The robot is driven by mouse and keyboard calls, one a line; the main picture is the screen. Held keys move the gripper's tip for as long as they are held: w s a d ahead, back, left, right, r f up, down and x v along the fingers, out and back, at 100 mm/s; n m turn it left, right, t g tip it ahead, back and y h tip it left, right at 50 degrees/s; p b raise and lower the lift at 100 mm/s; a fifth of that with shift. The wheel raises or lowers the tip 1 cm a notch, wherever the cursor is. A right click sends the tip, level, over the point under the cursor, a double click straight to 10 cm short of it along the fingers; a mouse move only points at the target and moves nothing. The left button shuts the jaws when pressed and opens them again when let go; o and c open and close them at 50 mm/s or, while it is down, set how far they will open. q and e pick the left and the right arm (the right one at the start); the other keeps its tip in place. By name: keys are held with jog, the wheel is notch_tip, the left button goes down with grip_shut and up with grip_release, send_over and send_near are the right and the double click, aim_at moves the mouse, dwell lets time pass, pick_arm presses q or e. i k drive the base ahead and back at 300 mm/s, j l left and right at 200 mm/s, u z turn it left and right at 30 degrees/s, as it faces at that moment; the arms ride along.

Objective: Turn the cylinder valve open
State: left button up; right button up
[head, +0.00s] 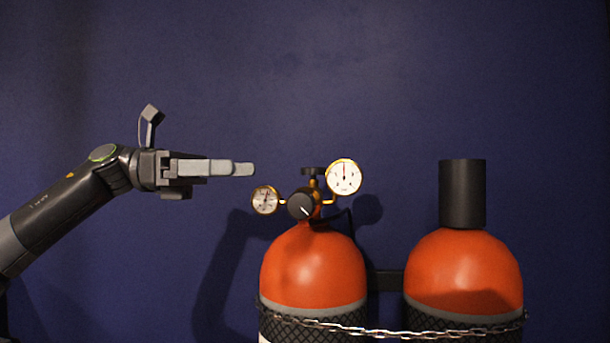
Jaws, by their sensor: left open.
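An orange gas cylinder (312,268) stands upright right of the middle. On its top is a brass valve and regulator assembly with a small dark handwheel (313,171) uppermost. Below the handwheel a black round knob (301,205) with a white mark faces me. A small gauge (265,200) sits on the left and a larger gauge (344,176) on the right. My left gripper (243,169) is open and empty, seen edge-on. Its fingers point right, at about the handwheel's height in the picture, apart from it and above the small gauge. My right gripper is not in view.
A second orange cylinder (463,266) with a tall black cap (462,194) stands to the right. A metal chain (385,333) runs across the front of both cylinders. A plain dark blue wall (300,70) is behind; the space above the cylinders is clear.

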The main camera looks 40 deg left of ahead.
aim_at(314, 172)
jog(key=i+j, duration=0.3)
jog(key=j, duration=0.15)
jog(key=i+j, duration=0.35)
jog(key=j, duration=0.15)
